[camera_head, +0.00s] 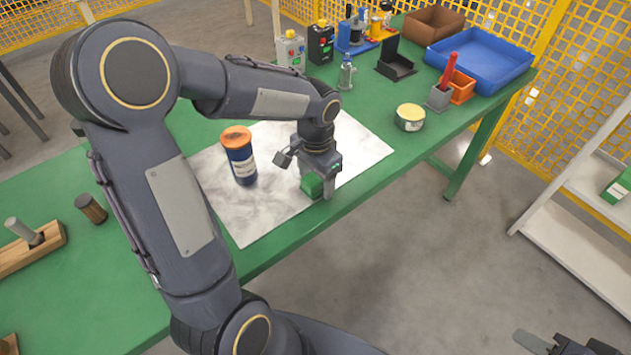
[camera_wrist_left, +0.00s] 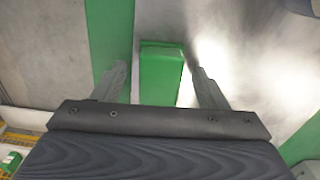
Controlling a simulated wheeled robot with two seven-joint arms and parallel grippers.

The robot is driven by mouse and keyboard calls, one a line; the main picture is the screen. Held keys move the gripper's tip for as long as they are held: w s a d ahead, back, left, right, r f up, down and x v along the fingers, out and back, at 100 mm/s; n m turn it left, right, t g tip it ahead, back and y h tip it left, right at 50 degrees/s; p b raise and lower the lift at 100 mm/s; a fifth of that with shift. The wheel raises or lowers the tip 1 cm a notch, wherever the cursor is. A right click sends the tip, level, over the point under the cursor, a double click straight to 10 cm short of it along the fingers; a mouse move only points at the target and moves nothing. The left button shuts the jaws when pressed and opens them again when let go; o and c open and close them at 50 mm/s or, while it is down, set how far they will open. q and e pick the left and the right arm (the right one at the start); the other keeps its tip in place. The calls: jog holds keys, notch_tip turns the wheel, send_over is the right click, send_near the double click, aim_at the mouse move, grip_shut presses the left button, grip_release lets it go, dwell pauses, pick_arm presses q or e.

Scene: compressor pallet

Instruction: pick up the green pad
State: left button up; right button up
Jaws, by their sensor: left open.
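The green pad (camera_head: 311,185) is a small block near the front edge of the white-grey sheet on the green table. My left gripper (camera_head: 305,174) is over it, pointing down, with its jaws open. In the left wrist view the pad (camera_wrist_left: 161,78) lies between the two spread fingers, with a gap visible on both sides. The gripper body hides part of the pad in the head view. My right gripper (camera_head: 566,342) is at the bottom right corner, over the floor, fingers apart and empty, partly cut off.
A dark blue can with an orange lid (camera_head: 238,155) stands on the sheet (camera_head: 262,212), left of my left gripper. A yellow-topped round tin (camera_head: 410,117) is to the right. A wooden block (camera_head: 30,249) lies left.

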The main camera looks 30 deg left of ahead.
aim_at(316, 177)
pick_arm(q)
jog(key=c, duration=1.1)
jog(key=shift+o, duration=0.2)
jog(key=shift+r, duration=0.15)
jog(key=shift+r, duration=0.3)
notch_tip(316, 177, up, 2)
jog(key=shift+r+p, duration=0.15)
jog(key=shift+p, duration=0.15)
jog(key=s+d+r, duration=0.5)
jog(key=d+r, duration=0.5)
jog(key=d, duration=0.3)
jog(key=shift+s, duration=0.15)
